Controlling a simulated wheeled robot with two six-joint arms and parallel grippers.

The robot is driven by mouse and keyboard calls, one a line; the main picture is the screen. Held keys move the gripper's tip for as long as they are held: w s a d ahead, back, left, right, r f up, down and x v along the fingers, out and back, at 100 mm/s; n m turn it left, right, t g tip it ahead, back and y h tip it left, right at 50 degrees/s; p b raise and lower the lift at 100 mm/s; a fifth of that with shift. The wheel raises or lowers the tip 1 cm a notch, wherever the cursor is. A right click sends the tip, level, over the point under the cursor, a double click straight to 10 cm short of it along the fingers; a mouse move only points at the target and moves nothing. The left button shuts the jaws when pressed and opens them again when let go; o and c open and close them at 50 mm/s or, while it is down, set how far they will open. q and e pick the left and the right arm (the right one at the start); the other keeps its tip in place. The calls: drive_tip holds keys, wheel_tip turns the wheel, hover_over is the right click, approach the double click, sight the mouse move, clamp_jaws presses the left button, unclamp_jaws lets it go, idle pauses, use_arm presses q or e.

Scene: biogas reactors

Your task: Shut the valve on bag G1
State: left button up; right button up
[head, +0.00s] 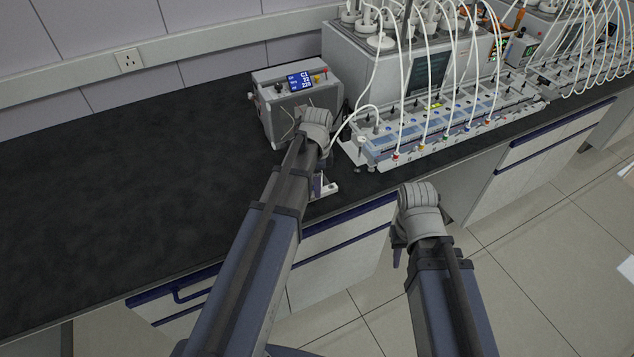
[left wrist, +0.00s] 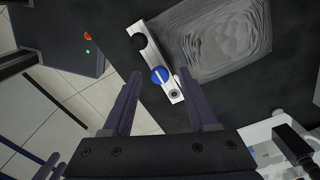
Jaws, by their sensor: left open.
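In the left wrist view a grey bag (left wrist: 215,40) with a swirled surface lies on the dark bench. A white strip (left wrist: 149,57) runs along its edge, bearing a round blue valve (left wrist: 160,75) with a pale line across it, a black knob (left wrist: 138,42) and a small grey fitting (left wrist: 174,95). No G1 label is readable. My left gripper (left wrist: 160,72) is open, its fingers appearing on either side of the blue valve; I cannot tell whether they touch it. In the head view my left arm mostly hides the bag and strip. My right gripper's fingers are largely hidden below its wrist.
A grey control box (head: 298,100) with a lit display stands behind my left wrist. A long rack (head: 440,125) with white tubes and a large grey unit (head: 375,65) stand to the right. The black bench top (head: 130,190) is clear at left.

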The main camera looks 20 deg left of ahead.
use_arm(q)
wheel_tip(320, 180, up, 8)
drive_tip(key=p, duration=0.8)
drive_tip(key=shift+f, duration=0.1)
